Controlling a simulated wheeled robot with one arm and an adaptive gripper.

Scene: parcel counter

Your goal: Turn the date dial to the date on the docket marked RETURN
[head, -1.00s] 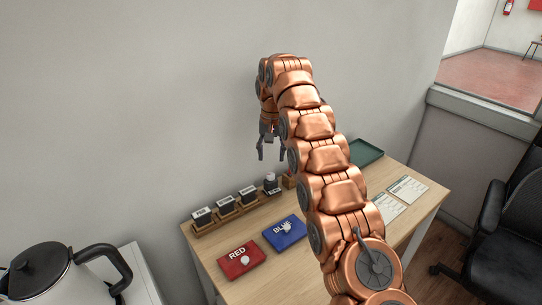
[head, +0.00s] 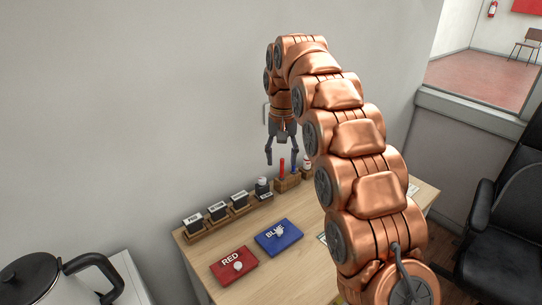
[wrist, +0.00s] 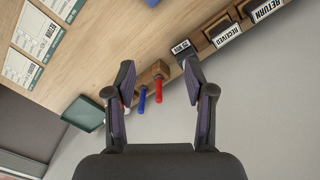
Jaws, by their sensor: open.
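My gripper (head: 282,160) is open and empty above the back of the desk, over the wooden pen block. The wrist view shows its two fingers (wrist: 158,75) spread apart. A small dark stamp with a pale top, which looks like the date dial (head: 262,187), stands left of the pen block. In the wrist view its black label (wrist: 182,47) shows beside the right finger; its text is too small to read surely. Several printed dockets (wrist: 36,33) lie at the upper left of the wrist view; their dates are not legible. My arm hides most of them in the head view.
The pen block (head: 287,183) holds red and blue pens. A rack of word stamps (head: 217,217) stands left of the dial. Red (head: 235,266) and blue (head: 279,237) ink pads lie in front. A green tray (wrist: 84,113) is nearby. A kettle (head: 45,281) stands at lower left.

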